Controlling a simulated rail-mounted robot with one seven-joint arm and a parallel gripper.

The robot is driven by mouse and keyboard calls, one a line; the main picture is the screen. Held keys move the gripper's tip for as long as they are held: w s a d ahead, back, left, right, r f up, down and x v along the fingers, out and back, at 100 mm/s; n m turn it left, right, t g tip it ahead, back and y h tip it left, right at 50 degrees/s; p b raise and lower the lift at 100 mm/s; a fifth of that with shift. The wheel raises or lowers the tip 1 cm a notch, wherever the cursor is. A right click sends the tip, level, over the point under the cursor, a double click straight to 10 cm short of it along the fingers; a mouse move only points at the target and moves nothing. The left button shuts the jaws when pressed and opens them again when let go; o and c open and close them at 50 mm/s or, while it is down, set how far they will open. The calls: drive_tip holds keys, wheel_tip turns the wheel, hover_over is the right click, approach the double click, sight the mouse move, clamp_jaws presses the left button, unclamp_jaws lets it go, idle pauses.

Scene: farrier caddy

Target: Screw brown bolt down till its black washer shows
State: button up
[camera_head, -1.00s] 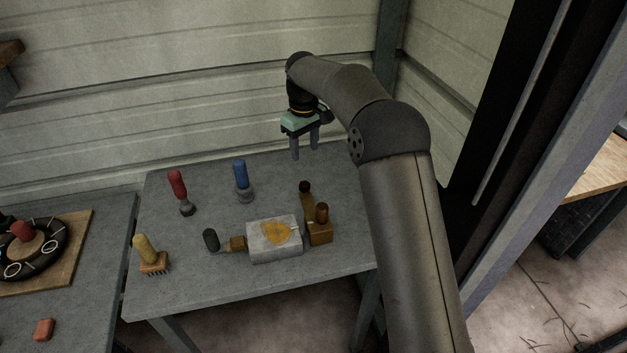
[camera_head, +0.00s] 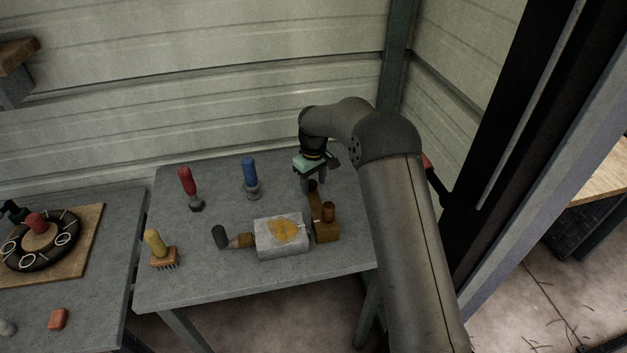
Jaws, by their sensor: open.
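Two brown upright pieces stand on the brown wooden piece at the right of the grey block. The front one is a brown cylinder (camera_head: 328,211); behind it is a darker brown knob (camera_head: 312,187). I cannot tell for certain which is the brown bolt. No black washer can be made out. My gripper (camera_head: 314,184) is open and points down over the darker knob, its fingers close to the knob's top. Whether they touch it or reach around it is too small to tell.
The grey block (camera_head: 268,246) with an orange patch lies in front. A dark grey knob (camera_head: 220,237) is left of it. Blue-handled (camera_head: 250,175), red-handled (camera_head: 188,181) and yellow-handled (camera_head: 154,241) tools stand on the table. The table's middle between them is clear.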

sight(313, 184)
drive_tip(key=c, duration=1)
drive_tip(key=shift+f+m+b, duration=0.25)
drive_tip(key=shift+m+b, duration=0.55)
drive_tip(key=m, duration=0.1)
drive_tip(key=m+b, duration=0.1)
drive_tip(key=m, duration=0.1)
drive_tip(key=shift+s+a+r, duration=0.1)
drive_tip(key=shift+a+r, duration=0.05)
drive_tip(key=shift+r, duration=0.1)
drive_tip(key=o, duration=1)
drive_tip(key=shift+r, duration=0.15)
wheel_tip(313, 184, up, 17)
drive_tip(key=b, duration=0.1)
drive_tip(key=shift+r, duration=0.1)
